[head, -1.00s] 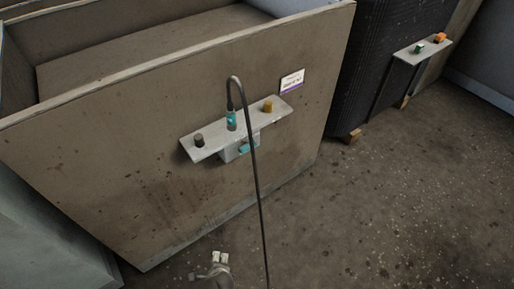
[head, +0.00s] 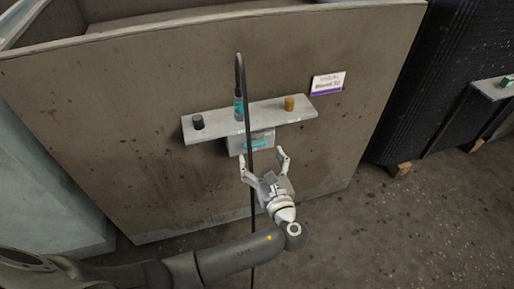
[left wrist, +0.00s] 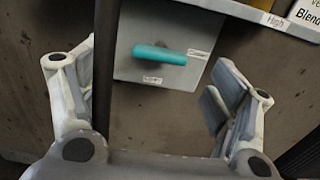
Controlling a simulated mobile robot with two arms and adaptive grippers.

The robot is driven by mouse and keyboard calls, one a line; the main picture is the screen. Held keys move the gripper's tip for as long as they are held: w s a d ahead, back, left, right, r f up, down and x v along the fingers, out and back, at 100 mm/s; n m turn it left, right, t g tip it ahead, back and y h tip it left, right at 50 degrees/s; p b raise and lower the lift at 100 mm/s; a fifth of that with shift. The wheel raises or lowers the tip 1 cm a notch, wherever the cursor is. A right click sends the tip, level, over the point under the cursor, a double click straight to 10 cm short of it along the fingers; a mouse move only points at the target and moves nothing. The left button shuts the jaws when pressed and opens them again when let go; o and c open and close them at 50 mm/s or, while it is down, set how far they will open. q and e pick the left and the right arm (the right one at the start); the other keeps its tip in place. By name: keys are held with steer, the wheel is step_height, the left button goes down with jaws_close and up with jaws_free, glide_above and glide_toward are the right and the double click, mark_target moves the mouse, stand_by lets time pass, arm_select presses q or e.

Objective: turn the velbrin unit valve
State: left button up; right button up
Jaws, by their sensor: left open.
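The valve is a teal lever handle (left wrist: 159,55) on a pale grey box (left wrist: 190,75) in the left wrist view. The handle lies roughly horizontal, with small labels at its right and below it. In the head view the box (head: 236,147) and handle (head: 258,143) sit under a shelf on the brown housing wall. My left gripper (head: 264,160) is open and empty, just below and in front of the box. In the left wrist view its fingers (left wrist: 150,95) stand apart on either side of the handle's line, not touching it. My right gripper is out of view.
A sign (head: 328,84) is at the right.

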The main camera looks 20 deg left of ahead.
mark_target(256, 146)
arm_select(q)
steer(key=shift+b+x, duration=0.3)
steer(key=shift+x, duration=2.4)
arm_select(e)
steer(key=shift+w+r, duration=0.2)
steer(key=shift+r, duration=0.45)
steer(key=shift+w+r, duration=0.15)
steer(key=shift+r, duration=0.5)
arm_select(q)
steer(key=shift+d+f, duration=0.1)
steer(key=c, duration=1)
